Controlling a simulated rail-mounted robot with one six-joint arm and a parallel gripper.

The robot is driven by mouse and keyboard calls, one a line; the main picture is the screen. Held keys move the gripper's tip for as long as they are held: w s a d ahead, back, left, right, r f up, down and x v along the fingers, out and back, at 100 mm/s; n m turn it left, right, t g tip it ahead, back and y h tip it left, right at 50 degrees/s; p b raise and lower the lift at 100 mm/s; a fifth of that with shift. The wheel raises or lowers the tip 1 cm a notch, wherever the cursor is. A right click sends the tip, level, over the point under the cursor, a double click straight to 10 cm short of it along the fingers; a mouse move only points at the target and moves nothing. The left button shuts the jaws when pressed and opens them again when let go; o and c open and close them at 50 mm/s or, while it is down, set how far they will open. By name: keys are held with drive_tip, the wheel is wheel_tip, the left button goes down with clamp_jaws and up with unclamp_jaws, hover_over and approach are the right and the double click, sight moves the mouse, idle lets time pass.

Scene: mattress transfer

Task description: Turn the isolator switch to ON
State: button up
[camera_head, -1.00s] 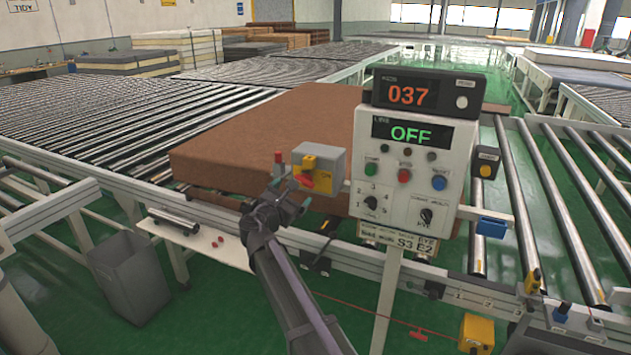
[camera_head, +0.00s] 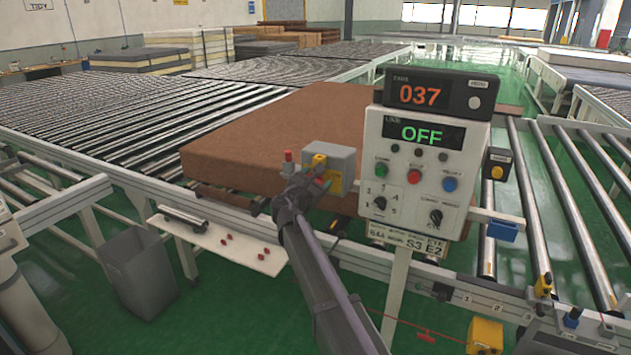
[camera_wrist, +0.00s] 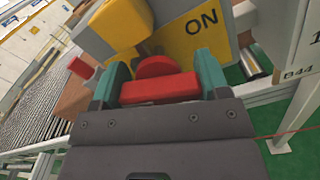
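The isolator switch is a grey box (camera_head: 343,158) with a yellow front plate in the head view, left of the control panel. In the wrist view its yellow plate (camera_wrist: 190,45) carries the word ON to the right of the red handle (camera_wrist: 160,88). A yellow block (camera_wrist: 120,25) sits above the handle. My gripper (camera_head: 308,178) is at the front of the switch. In the wrist view the teal fingers of my gripper (camera_wrist: 160,82) stand wide apart, one at each end of the red handle. Whether they touch it is unclear. The panel display (camera_head: 423,133) reads OFF.
The control panel (camera_head: 460,165) with buttons and dials stands just right of the switch. A brown mattress (camera_head: 260,135) lies on the rollers behind. A small red-topped part (camera_head: 288,156) is left of the switch. A grey bin (camera_head: 138,275) stands lower left.

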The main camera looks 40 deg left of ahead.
drive_tip(key=c, duration=0.4)
drive_tip(key=shift+o, duration=0.2)
drive_tip(key=shift+m, duration=0.8)
drive_tip(key=o, duration=0.9)
drive_tip(key=v, duration=1)
drive_tip(key=shift+s+d, duration=0.1)
drive_tip(key=shift+s, duration=0.3)
